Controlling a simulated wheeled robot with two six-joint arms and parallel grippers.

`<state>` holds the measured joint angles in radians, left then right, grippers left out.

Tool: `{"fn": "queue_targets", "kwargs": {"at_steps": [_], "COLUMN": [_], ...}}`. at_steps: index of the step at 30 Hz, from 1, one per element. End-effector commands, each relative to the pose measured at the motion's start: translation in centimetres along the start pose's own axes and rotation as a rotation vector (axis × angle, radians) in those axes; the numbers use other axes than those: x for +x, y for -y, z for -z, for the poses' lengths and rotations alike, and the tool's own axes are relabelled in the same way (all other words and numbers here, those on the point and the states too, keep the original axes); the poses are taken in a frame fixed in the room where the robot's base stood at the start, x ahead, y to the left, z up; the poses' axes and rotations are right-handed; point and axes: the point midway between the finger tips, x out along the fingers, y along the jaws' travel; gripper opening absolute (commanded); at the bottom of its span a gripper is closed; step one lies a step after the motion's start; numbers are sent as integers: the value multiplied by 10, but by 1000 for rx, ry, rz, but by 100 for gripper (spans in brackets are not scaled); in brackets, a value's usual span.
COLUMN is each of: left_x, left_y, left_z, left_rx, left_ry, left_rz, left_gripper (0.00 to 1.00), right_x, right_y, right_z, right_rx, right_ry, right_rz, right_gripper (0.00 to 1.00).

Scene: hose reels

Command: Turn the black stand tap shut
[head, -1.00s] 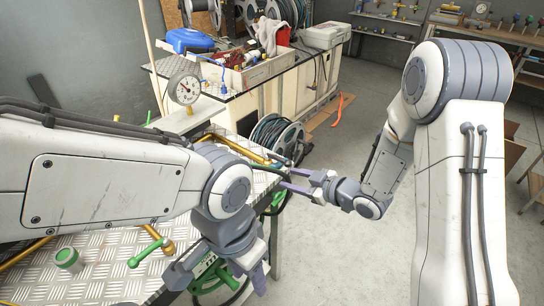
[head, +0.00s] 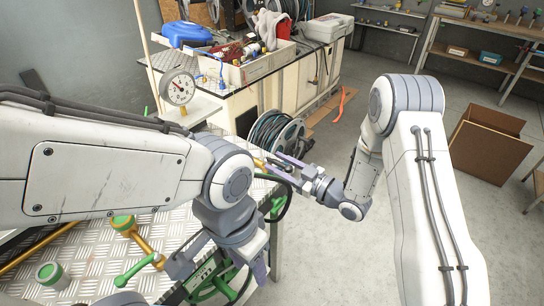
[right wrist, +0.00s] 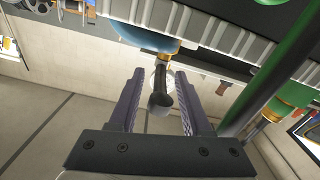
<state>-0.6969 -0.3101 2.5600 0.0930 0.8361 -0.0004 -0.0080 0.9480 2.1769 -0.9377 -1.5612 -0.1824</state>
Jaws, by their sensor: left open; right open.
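My right gripper (head: 283,170) is open at the far right edge of the metal-topped table, beside a brass pipe (head: 261,166). In the right wrist view its two fingers (right wrist: 164,78) stand on either side of a black lever (right wrist: 160,92), which hangs under a brass and blue fitting. I cannot tell whether either finger touches the lever. In the head view the black tap is mostly hidden by the gripper.
A green lever (head: 135,270) on a brass pipe and a green-topped cap (head: 49,272) are on the table (head: 95,245). A gauge (head: 178,88) stands behind. A hose reel (head: 276,135) is beyond the right gripper. Open floor lies to the right.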

Motion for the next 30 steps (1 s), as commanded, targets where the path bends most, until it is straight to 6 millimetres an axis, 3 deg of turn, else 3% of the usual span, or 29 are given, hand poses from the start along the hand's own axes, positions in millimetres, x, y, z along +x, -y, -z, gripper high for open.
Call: {"fn": "queue_targets", "kwargs": {"at_steps": [6,16,17,20,30], "left_x": [-6,-6,-6,-6,-6], "left_y": [0,0,0,0,0], "left_z": [0,0,0,0,0], "left_rx": [0,0,0,0,0], "left_ry": [0,0,0,0,0], "left_rz": [0,0,0,0,0], "left_gripper": [50,50,50,50,50], "right_x": [24,26,26,26,26], "right_y": [0,-2,-2,-2,-2], "right_z": [0,-1,-1,0,0], "right_rx": [0,0,0,0,-1], "right_ry": [0,1,1,1,1], "right_rz": [0,-3,-3,-3,-4], "right_gripper": [48,48,41,2,0]}}
